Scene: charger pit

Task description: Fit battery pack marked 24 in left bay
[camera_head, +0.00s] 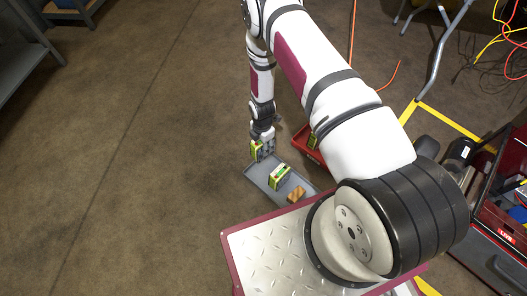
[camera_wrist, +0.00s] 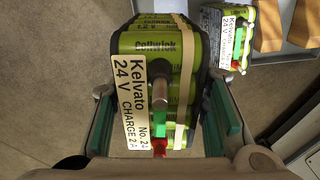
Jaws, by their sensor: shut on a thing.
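My gripper (camera_wrist: 163,122) is shut on a green battery pack (camera_wrist: 158,42), with a green pad on each side of it. The pack has a cream label reading "Kelvato 24 V CHARGE 2 A" and "No. 2" with a last digit I cannot read surely. It has a grey post and red and green parts on top. In the head view my gripper (camera_head: 263,137) holds this pack (camera_head: 257,151) at the far left end of a grey tray (camera_head: 252,173). A second green pack (camera_head: 280,177) stands in the tray; its number is unclear. No left bay is identifiable.
Wooden blocks (camera_head: 296,194) lie in the tray near the second pack. A red toolbox (camera_head: 503,220) and cables are at right.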

